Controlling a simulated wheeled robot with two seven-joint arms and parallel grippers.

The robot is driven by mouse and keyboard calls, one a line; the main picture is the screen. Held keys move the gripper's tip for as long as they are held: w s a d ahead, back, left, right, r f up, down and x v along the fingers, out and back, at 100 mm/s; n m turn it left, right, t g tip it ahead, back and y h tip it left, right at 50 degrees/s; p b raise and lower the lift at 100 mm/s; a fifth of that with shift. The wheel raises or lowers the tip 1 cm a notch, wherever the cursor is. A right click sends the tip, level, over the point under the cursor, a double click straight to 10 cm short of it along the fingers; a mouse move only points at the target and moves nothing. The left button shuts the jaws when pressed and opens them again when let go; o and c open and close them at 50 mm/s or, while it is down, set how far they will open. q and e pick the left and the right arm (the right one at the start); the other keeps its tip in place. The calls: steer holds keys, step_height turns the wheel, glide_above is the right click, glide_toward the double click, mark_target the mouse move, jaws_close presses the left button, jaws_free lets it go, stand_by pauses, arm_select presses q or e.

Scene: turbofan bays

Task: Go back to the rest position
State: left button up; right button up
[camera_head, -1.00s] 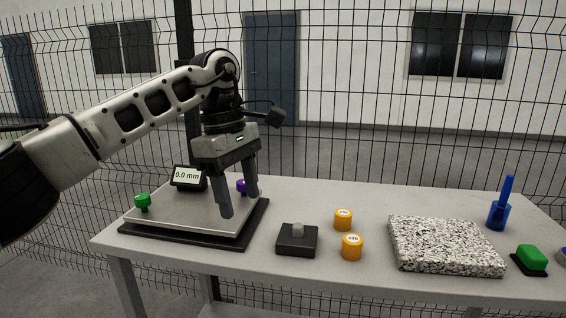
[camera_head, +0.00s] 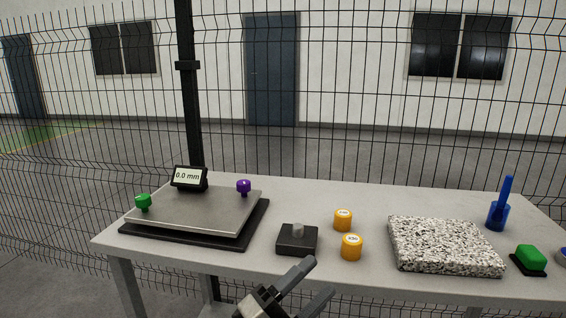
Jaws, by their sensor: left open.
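My left gripper (camera_head: 310,287) shows at the bottom centre of the head view, in front of the table's near edge. Its two grey fingers are apart with nothing between them, so it is open and empty. Most of my left arm is out of the picture. My right gripper is not in view.
The grey table (camera_head: 340,277) carries a plate (camera_head: 190,208) with a green knob (camera_head: 143,202), a purple knob (camera_head: 243,186) and a display (camera_head: 189,177) reading 0.0 mm. A black block (camera_head: 297,242), orange weights (camera_head: 343,219) (camera_head: 351,246), a speckled slab (camera_head: 445,245), a blue holder (camera_head: 497,216) and a green-topped block (camera_head: 530,259) stand rightward. Wire fence behind.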

arm_select(q)
steer(key=s+a+f+n+t+y, duration=0.1)
steer(key=s+a+f+n+y, duration=0.1)
steer(key=a+f+n+y, duration=0.55)
steer(key=s+a+f+n+t+y, duration=0.1)
steer(key=s+a+f+n+y, duration=0.3)
steer(key=f+n, duration=0.5)
steer(key=s+a+f+n+g+y, duration=0.4)
steer(key=s+a+f+n, duration=0.3)
steer(key=s, duration=0.3)
steer(key=shift+s+f+g, duration=0.15)
steer(key=shift+f+g, duration=0.25)
steer(key=shift+f, duration=0.3)
steer(key=shift+n, duration=0.25)
